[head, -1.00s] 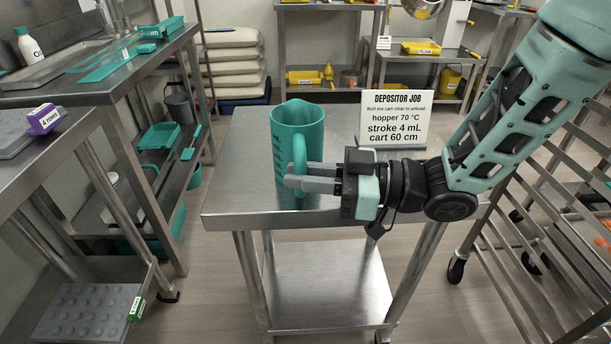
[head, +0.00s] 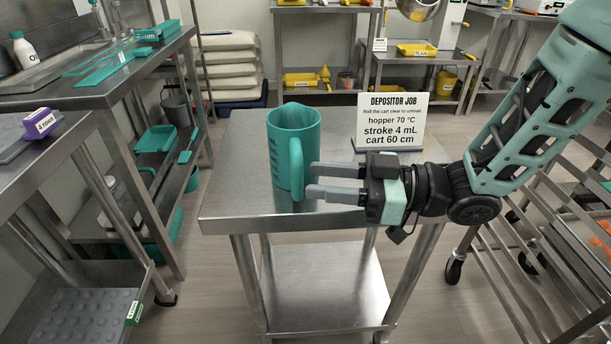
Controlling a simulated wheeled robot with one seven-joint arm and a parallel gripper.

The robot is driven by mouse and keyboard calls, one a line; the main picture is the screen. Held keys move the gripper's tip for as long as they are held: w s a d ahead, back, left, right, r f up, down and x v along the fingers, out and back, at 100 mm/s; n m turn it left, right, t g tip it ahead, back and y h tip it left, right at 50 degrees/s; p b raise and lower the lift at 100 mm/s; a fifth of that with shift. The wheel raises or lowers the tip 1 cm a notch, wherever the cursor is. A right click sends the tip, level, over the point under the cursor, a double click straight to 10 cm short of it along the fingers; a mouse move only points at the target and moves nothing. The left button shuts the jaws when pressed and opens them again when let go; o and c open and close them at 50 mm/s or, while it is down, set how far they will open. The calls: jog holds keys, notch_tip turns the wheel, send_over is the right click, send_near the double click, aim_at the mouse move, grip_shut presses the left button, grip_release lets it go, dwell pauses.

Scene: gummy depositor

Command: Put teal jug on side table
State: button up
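The teal jug (head: 290,150) stands upright on the steel side table (head: 235,196), left of its middle. Its handle faces my gripper. My gripper (head: 312,181) is just right of the handle, its two grey fingers apart and pointing left. The fingers appear clear of the handle, with nothing between them. The jug's underside is hidden where it meets the tabletop.
A job sign (head: 392,122) stands on the table behind my gripper. A wire-shelf cart (head: 530,235) is at the right. Steel benches with a purple block (head: 41,122) are at the left. The table's lower shelf (head: 322,285) is empty.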

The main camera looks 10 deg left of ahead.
jog(key=d, duration=0.8)
jog(key=shift+w, duration=0.2)
jog(key=shift+d, duration=0.15)
